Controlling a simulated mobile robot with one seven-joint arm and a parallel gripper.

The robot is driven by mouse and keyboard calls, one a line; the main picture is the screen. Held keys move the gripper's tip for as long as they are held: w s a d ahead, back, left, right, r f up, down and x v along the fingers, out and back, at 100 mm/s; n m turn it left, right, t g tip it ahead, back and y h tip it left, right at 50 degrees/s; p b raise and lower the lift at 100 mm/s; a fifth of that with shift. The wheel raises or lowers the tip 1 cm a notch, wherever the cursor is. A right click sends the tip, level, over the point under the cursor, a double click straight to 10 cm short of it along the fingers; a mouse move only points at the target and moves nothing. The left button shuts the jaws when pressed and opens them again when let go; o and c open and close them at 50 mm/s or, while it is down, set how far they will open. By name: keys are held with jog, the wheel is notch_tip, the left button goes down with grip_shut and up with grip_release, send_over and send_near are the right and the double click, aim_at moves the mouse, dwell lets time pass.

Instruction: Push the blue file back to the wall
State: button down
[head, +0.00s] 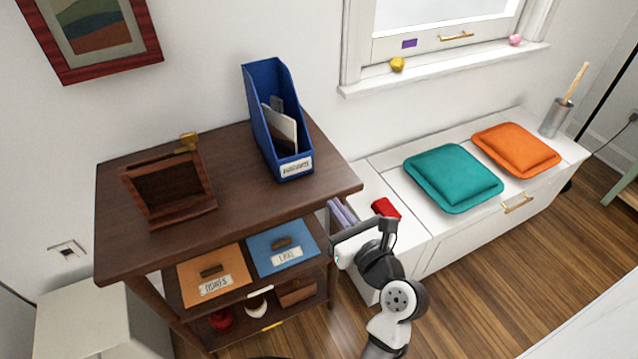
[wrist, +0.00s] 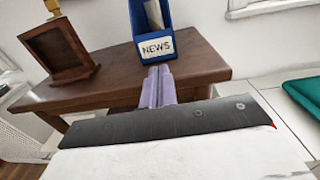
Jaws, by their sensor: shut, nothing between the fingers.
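The blue file (head: 262,105) is an upright magazine holder with papers in it, standing on the dark wooden cabinet top (head: 225,210). Its low, labelled front faces the room and its tall end is toward the wall (head: 205,70). I cannot tell how wide the gap behind it is. In the wrist view the file (wrist: 143,25) stands ahead, its label reading NEWS. My gripper (head: 338,211) is beside the cabinet's right front corner, apart from the file. Its purple fingers (wrist: 158,85) are shut and empty and point toward the file.
A tilted wooden frame (head: 168,190) stands left of the file. Orange (head: 212,275) and blue (head: 282,248) boxes fill the shelf below. Right of the cabinet are a red object (head: 385,208) and a white bench (head: 440,240) with teal (head: 452,178) and orange (head: 515,150) cushions.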

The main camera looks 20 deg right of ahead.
jog(key=p, duration=0.2)
send_near(288, 143)
dwell(0.4)
jog(key=shift+w+r+p, duration=0.1)
jog(key=shift+w+p, duration=0.05)
jog(key=shift+p, duration=0.15)
jog(key=w+p, duration=0.1)
jog(key=w, duration=0.1)
jog(key=w+p, duration=0.2)
jog(key=w, duration=0.1)
jog(key=w+p, duration=0.2)
jog(key=shift+w+a, duration=0.35)
jog(key=shift+w, duration=0.15)
